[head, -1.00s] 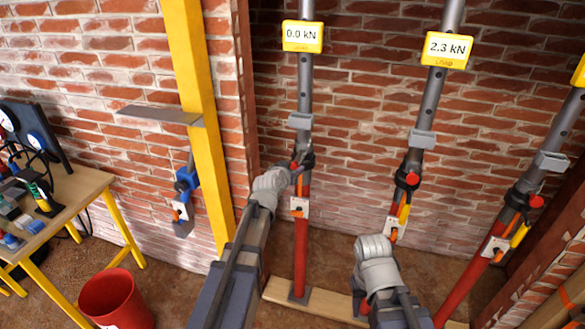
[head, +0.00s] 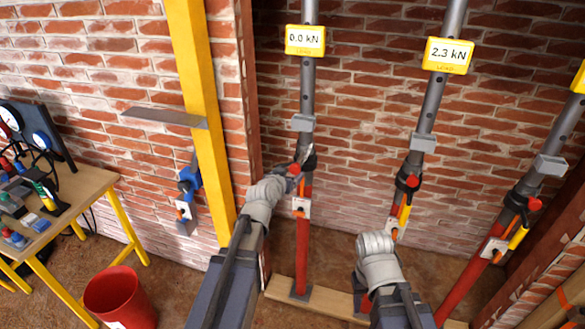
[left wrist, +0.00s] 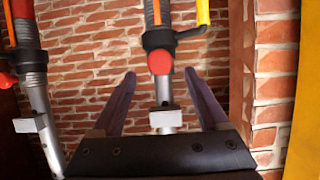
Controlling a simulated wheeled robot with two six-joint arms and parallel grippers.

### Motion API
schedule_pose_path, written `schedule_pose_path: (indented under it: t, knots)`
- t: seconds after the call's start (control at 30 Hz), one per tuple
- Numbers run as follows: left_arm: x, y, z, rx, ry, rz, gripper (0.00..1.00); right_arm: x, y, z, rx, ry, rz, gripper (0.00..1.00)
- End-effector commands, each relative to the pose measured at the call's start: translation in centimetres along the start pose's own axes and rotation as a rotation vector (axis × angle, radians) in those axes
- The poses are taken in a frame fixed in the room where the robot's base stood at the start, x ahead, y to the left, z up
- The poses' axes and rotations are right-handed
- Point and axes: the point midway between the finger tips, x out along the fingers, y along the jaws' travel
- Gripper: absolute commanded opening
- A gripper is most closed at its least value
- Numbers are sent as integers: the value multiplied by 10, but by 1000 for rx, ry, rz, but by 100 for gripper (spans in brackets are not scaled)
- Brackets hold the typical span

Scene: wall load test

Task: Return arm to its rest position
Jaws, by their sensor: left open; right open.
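My left arm reaches in from the bottom of the head view, its grey wrist (head: 264,192) just left of the leftmost prop (head: 303,250). In the left wrist view my left gripper (left wrist: 159,74) is open. Its two purple fingers stand on either side of a grey tube with a red knob (left wrist: 160,62) and a black collar (left wrist: 158,40), with no visible grip. My right arm (head: 380,270) stands in front of the middle prop (head: 414,160); its gripper is hidden behind its own wrist.
The left prop's display (head: 305,40) reads 0.0 kN; the middle one (head: 448,55) reads 2.3 kN. Another prop (head: 545,165) leans at right. A yellow post (head: 200,110), a red bucket (head: 118,297) and a workbench (head: 85,188) are at left. A brick wall stands behind.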

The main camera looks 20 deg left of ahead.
Motion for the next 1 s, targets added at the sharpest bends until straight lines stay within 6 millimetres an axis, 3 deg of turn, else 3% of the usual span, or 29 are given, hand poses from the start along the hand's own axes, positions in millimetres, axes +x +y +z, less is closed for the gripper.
schedule_pose_path:
  t: [0.03, 0.13, 0.53, 0.63, 0.77, 0.83, 0.9, 1.0]
  knots:
    - [-12, 0, -1, -1, 0, 0, 77, -6, 0, 0, 0, 0, 0, 50]
    - [-18, 0, 0, 0, -1, 0, 77, -7, 1, 0, 0, 0, 0, 50]
    - [-17, 0, 0, 1, -1, 1, 77, -6, 1, 0, 0, 0, 0, 50]
    - [-17, 12, 7, 6, -32, 22, 77, -6, 1, 0, 0, 0, 0, 50]
    - [-25, 60, 42, 39, -184, 109, 77, -6, 1, 0, 0, 0, 0, 50]
    - [-37, 94, 73, 68, -322, 165, 77, -6, 1, 0, 0, 0, 0, 50]
    - [-57, 126, 108, 107, -480, 208, 77, -6, 1, 0, 0, 0, 0, 50]
    - [-95, 158, 154, 167, -707, 228, 77, -6, 1, 0, 0, 0, 0, 50]
